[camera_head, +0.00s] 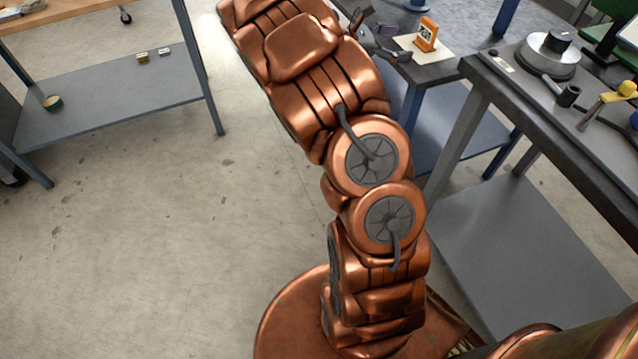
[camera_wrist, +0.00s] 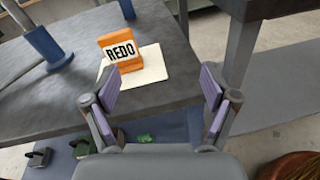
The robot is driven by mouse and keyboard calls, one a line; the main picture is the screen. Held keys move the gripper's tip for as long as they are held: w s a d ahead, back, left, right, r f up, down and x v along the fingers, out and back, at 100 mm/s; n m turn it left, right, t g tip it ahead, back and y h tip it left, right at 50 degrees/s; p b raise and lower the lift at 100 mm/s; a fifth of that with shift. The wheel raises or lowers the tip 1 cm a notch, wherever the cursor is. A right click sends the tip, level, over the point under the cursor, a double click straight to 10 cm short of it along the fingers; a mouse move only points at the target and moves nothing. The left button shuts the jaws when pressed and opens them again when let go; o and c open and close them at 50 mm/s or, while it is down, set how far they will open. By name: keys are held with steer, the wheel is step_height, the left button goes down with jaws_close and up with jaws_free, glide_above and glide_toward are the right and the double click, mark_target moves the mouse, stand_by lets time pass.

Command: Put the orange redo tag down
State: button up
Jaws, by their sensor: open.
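The orange redo tag (camera_wrist: 120,52) stands upright on a pale square pad (camera_wrist: 152,66) on a grey table, with REDO in black on its white face. It also shows in the head view (camera_head: 427,35) at the top right. My gripper (camera_wrist: 160,88) is open and empty in the wrist view. Its fingers are spread wide, and the tag shows beyond them, nearer the left finger and apart from it. In the head view my gripper (camera_head: 382,48) is small and partly hidden by my arm, just left of the tag.
A blue post (camera_wrist: 46,46) stands on the table left of the tag. Another grey table (camera_head: 545,95) at the right holds a round metal device (camera_head: 550,55) and a yellow-handled tool (camera_head: 608,100). A shelved bench (camera_head: 110,100) stands at the left. Open floor lies between.

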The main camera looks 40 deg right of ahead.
steer(key=s+a+f+m+t+y, duration=0.1)
steer(key=s+a+m+y, duration=0.3)
steer(key=s+a, duration=0.4)
steer(key=s+a+f+m+t+y, duration=0.1)
steer(key=s+a+f+m+y, duration=0.2)
steer(key=a, duration=1.7)
steer(key=s+a+f+m+t+y, duration=0.1)
steer(key=s+a+m+y, duration=0.3)
steer(key=s+a+y, duration=0.4)
steer(key=s+a+f, duration=0.1)
steer(key=s+a, duration=0.3)
steer(key=a, duration=0.2)
steer(key=shift+s+m, duration=0.3)
steer(key=shift+s, duration=0.1)
step_height(320, 180, up, 20)
steer(key=t+p, duration=0.1)
steer(key=p, duration=1.7)
steer(key=shift+p, duration=0.35)
steer(key=shift+c, duration=0.3)
